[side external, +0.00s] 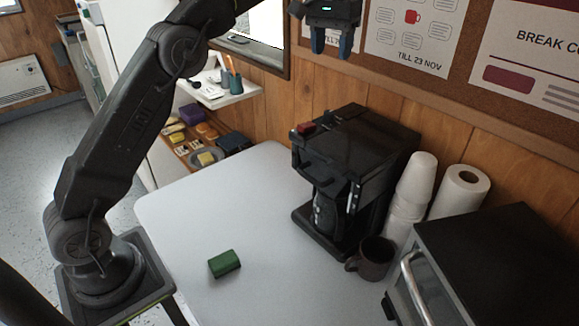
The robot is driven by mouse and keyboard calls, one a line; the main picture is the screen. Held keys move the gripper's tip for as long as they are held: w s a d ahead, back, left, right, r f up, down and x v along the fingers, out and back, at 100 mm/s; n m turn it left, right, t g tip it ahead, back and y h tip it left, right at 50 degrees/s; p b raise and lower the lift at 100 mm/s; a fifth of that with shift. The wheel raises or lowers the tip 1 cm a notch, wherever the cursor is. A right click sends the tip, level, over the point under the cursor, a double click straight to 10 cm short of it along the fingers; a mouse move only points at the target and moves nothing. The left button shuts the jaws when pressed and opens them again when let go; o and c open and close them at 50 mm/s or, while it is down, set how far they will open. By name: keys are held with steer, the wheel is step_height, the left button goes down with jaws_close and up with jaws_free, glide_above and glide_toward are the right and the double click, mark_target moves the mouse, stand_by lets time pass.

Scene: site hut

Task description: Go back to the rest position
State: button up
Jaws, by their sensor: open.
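My gripper (332,48) is at the top of the side external view, raised high above the table and in front of the notice board. Its two blue-grey fingers point down, apart, with nothing between them. My arm rises from its stand at the left and reaches over to the right; part of it is cut off by the top edge of the picture. No object touches my gripper.
A white table (190,225) holds a green block (224,263), a black coffee machine (350,170), a dark mug (371,259), stacked white cups (411,195), a paper roll (460,192) and a toaster oven (490,260). The table's left part is clear.

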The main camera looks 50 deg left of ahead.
steer(key=s+d+r+m+t, duration=0.2)
steer(key=s+t, duration=0.1)
steer(key=s, duration=1.4)
steer(key=s+f+m+t, duration=0.1)
steer(key=s+f+t, duration=0.1)
steer(key=s+f, duration=1)
steer(key=s, duration=0.4)
steer(key=shift+d+f, duration=0.2)
steer(key=shift+f, duration=0.15)
